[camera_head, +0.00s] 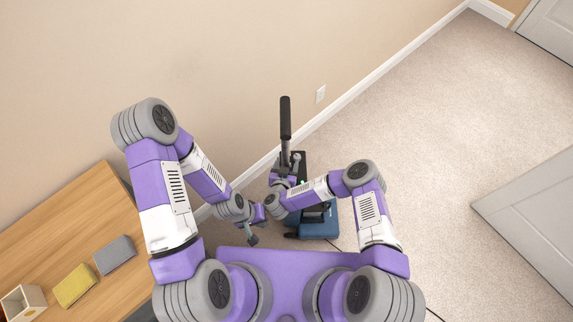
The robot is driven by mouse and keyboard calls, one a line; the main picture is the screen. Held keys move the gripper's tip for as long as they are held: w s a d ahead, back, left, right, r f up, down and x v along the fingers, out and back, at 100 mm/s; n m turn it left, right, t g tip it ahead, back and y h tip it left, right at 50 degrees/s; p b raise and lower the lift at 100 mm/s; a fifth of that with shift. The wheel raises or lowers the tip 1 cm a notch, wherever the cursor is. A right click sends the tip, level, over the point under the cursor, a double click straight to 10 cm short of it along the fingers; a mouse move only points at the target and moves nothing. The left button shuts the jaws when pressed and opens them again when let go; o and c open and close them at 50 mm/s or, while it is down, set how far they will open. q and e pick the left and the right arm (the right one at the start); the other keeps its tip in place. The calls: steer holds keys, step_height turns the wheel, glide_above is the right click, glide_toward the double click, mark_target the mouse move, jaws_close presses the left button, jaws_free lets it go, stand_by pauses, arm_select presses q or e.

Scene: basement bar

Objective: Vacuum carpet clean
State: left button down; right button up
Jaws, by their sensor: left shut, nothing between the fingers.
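An upright vacuum with a blue body (318,226) and a long black handle (286,118) stands on the beige carpet (440,130) close to the wall. My left gripper (253,239) is shut and empty, low and to the left of the vacuum. My right arm reaches across to the vacuum, and its gripper (297,160) is at the vacuum's upper body, just below the handle. Its fingers are too small and partly hidden, so I cannot tell whether they hold it. My right forearm covers part of the vacuum.
A wooden cabinet top (75,215) at left bears a grey block (115,254), a yellow block (75,286) and an open box (24,302). A wall with white baseboard (385,68) runs behind the vacuum. A grey door panel (535,215) stands at right. Carpet between is clear.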

mark_target(287, 152)
arm_select(q)
step_height(287, 152, up, 10)
steer(key=p, duration=0.9)
steer(key=shift+f, duration=0.15)
arm_select(e)
steer(key=shift+r, duration=5)
